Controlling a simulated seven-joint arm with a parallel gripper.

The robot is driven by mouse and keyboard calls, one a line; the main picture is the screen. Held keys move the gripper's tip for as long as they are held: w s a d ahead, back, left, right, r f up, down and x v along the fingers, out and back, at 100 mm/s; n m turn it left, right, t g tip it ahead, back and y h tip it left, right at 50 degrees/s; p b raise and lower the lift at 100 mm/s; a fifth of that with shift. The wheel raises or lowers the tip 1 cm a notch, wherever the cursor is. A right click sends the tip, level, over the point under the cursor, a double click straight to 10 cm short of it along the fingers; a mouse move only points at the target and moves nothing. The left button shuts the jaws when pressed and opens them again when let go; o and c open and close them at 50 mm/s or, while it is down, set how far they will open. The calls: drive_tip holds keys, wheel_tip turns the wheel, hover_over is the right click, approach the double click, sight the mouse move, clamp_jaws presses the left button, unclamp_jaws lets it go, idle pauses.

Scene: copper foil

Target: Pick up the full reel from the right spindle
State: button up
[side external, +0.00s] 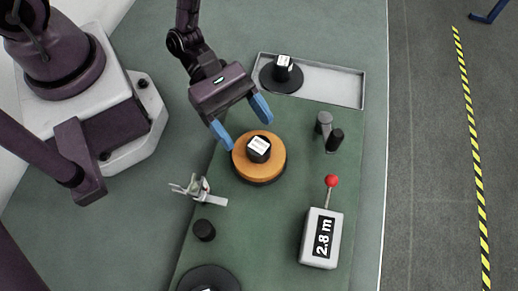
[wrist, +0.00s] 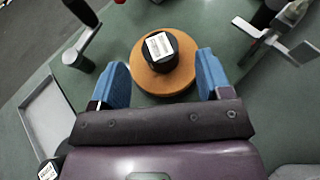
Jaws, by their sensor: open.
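The full reel (side external: 272,163) is a copper-orange disc with a black hub and a white label on top. It sits flat on a dark round base on the green surface in the side view. In the wrist view the reel (wrist: 150,80) lies just ahead of the fingers, its black hub (wrist: 170,62) near the middle. The spindle under the hub is hidden.
A grey tray (side external: 325,84) at the back holds a black reel (side external: 280,76). Grey and black posts (side external: 329,132) stand right of the reel. A small metal bracket (side external: 200,190), a black knob (side external: 204,230), a dark disc (side external: 208,279) and a "2.8 m" lever box (side external: 321,238) stand nearer the front.

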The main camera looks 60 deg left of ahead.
sight(255, 141)
drive_tip(key=x, duration=0.4)
drive_tip(key=shift+d+f, duration=0.1)
drive_tip(key=shift+d, duration=0.1)
drive_tip(key=shift+c, duration=0.2)
drive_tip(key=c, duration=1)
